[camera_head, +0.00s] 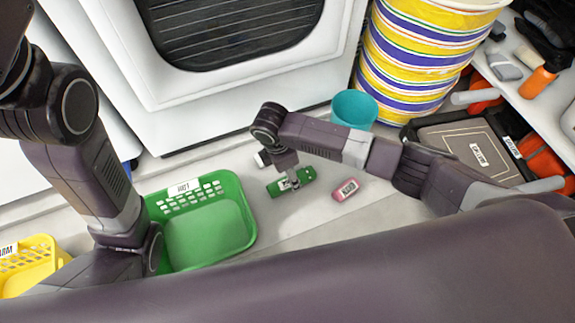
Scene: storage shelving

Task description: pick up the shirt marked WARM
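A small green folded item (304,176) with a white label lies on the pale floor near the middle. My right gripper (293,184) points down at it and covers part of the label. I cannot tell whether its fingers are open or shut on the item. A small pink-red folded item (338,196) with a label lies just to the right. I cannot read either item's label clearly, so I cannot tell which shirt is marked WARM. My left arm reaches down at the left, and its gripper is not visible.
A green basket (245,238) labelled HOT stands left of the items, partly behind my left arm. A yellow basket (52,262), its label ending in ARM, is at far left. A teal cup (354,108), striped buckets (408,60) and a white appliance (180,125) stand behind.

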